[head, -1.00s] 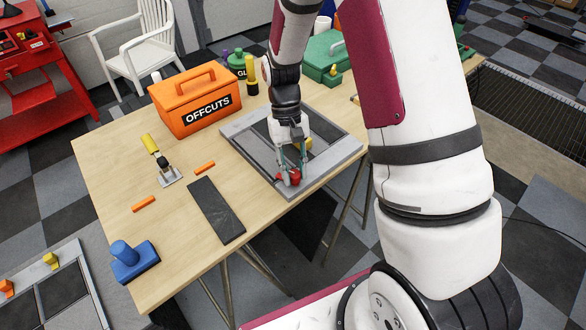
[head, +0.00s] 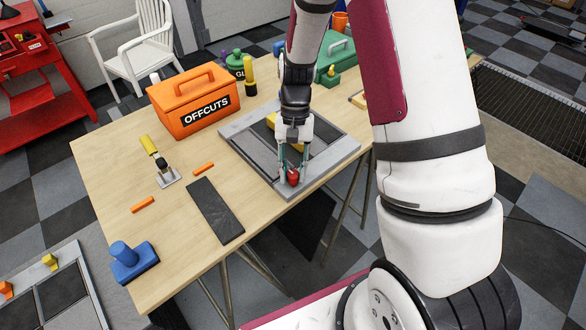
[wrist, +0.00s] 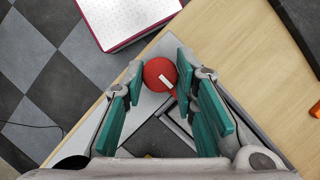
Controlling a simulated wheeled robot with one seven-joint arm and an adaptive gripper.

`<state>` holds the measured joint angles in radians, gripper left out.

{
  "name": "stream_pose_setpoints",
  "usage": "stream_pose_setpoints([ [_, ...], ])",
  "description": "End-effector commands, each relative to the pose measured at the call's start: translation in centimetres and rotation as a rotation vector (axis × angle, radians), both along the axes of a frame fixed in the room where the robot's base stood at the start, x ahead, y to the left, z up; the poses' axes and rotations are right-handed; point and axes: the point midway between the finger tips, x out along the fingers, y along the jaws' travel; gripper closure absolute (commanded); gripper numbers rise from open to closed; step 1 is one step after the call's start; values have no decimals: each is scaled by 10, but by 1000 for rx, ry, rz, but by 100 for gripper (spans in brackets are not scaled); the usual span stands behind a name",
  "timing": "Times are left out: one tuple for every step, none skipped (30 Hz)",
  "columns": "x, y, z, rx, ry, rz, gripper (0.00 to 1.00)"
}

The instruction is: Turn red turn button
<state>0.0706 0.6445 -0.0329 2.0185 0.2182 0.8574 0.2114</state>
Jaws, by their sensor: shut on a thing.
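The red turn button (head: 293,177) is on the near edge strip of a grey frame (head: 345,152) with dark panels lying on the table. In the wrist view the red button (wrist: 153,70) is round with a pale bar on its top. My gripper (head: 292,170) points down over the near corner of the frame. Its two teal-padded fingers (wrist: 160,76) stand on both sides of the button and are shut on it. A yellow button (head: 271,120) on the frame's far side is partly hidden behind my gripper.
An orange OFFCUTS box (head: 190,102) stands behind left on the wooden table (head: 105,165). A yellow-handled tool (head: 160,162), a dark plate (head: 214,210), orange pieces (head: 143,205) and a blue handled block (head: 133,262) lie to the left. Green containers (head: 335,62) stand behind.

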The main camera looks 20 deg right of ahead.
Motion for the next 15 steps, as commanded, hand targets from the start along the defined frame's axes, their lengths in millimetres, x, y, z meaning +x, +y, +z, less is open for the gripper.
stream_pose_setpoints([
  [0, 0, 0, 0, 0, -2, 100],
  [0, 0, 0, 0, 0, -2, 100],
  [0, 0, 0, 0, 0, -1, 100],
  [0, 0, 0, 0, 0, -1, 100],
  [0, 0, 0, 0, 0, -1, 100],
  [0, 0, 0, 0, 0, -1, 67],
  [0, 0, 0, 0, 0, -1, 60],
  [0, 0, 0, 0, 0, -1, 54],
  [0, 0, 0, 0, 0, -1, 54],
  [0, 0, 0, 0, 0, -1, 54],
  [0, 0, 0, 0, 0, -1, 54],
  [0, 0, 0, 0, 0, -1, 54],
  [0, 0, 0, 0, 0, 0, 54],
  [0, 0, 0, 0, 0, 0, 54],
  [0, 0, 0, 0, 0, 0, 54],
])
